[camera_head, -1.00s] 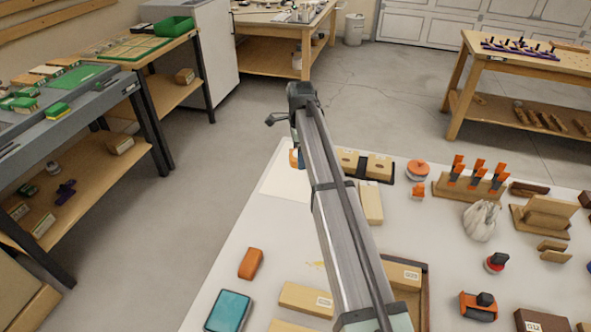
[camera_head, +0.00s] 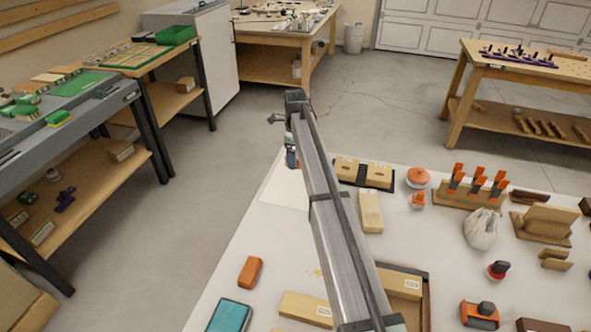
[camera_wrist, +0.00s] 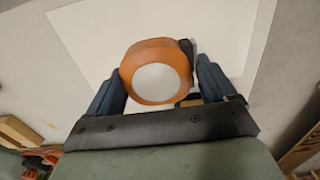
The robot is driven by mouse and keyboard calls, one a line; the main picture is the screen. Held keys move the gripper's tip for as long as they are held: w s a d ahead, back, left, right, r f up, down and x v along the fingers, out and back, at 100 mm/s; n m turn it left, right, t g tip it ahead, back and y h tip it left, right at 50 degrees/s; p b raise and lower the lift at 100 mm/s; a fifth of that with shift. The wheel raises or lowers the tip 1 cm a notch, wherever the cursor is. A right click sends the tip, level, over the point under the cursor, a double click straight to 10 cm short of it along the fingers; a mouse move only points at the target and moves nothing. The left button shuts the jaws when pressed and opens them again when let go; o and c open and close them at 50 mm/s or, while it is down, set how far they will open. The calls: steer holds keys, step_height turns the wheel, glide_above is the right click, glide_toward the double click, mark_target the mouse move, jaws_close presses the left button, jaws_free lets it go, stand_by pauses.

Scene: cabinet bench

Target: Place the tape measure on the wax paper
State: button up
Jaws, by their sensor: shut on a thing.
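The tape measure (camera_wrist: 157,72) is orange with a round white face. In the wrist view it sits between the two blue fingers of my gripper (camera_wrist: 160,85), which is shut on it. The wax paper (camera_wrist: 95,35) is a white sheet behind the tape measure in that view. In the head view the wax paper (camera_head: 284,190) lies at the far left corner of the white table. My gripper (camera_head: 291,158) is over its far part there, mostly hidden by my arm. I cannot tell whether the tape measure touches the paper.
A dark tray with wooden blocks (camera_head: 365,172) stands just right of the paper. A pale block (camera_head: 370,211), an orange block (camera_head: 250,271) and a teal box (camera_head: 229,316) lie nearer. The table's left edge is close to the paper.

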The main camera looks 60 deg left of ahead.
mark_target(296, 176)
steer(key=shift+f, duration=2.95)
steer(key=shift+f, duration=0.1)
steer(key=o, duration=1)
steer(key=shift+o, duration=0.2)
step_height(296, 176, up, 12)
steer(key=shift+r, duration=0.1)
